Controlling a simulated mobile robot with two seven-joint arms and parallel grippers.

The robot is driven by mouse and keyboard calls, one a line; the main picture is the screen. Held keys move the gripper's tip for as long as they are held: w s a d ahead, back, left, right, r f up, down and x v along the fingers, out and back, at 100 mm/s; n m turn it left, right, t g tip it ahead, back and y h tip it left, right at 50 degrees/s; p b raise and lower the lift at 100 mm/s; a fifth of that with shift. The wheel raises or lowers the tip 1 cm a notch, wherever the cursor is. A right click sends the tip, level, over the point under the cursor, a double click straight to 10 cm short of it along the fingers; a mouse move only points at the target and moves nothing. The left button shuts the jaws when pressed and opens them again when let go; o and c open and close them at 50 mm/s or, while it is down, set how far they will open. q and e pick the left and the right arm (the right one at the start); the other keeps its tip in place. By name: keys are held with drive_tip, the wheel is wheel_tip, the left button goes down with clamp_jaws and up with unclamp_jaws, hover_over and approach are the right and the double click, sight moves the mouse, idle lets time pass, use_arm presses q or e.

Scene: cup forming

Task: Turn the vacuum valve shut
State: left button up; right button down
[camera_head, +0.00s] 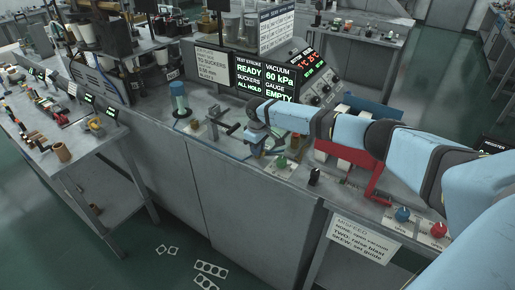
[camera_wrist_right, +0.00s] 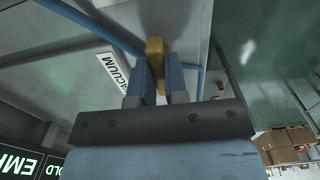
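My right gripper (camera_wrist_right: 160,80) shows in the right wrist view with its two blue fingers close together. A yellow handle (camera_wrist_right: 154,52) stands between them and fills the gap, so the fingers look closed on it. A white label reading VACUUM (camera_wrist_right: 113,70) lies just left of the handle, which marks it as the vacuum valve. In the head view my right arm reaches in from the right and the right gripper (camera_head: 258,138) points down at the bench; its fingertips and the handle are too small and covered to tell apart. My left gripper is not in view.
Blue piping (camera_wrist_right: 194,68) runs beside the handle. In the head view the display (camera_head: 266,76) reads vacuum 60 kPa and gauge EMPTY. A green knob (camera_head: 281,162), a red frame (camera_head: 345,153), and blue and red knobs (camera_head: 438,230) stand along the bench. A blue-topped cylinder (camera_head: 180,101) stands left.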

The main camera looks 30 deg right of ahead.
drive_tip(key=shift+n, duration=0.3)
drive_tip(key=n+p, duration=0.1)
drive_tip(key=n, duration=1.1)
drive_tip(key=shift+n, duration=0.4)
drive_tip(key=n, duration=0.4)
drive_tip(key=shift+n, duration=0.4)
drive_tip(key=c, duration=1.1)
unclamp_jaws()
drive_tip(key=shift+c, duration=0.2)
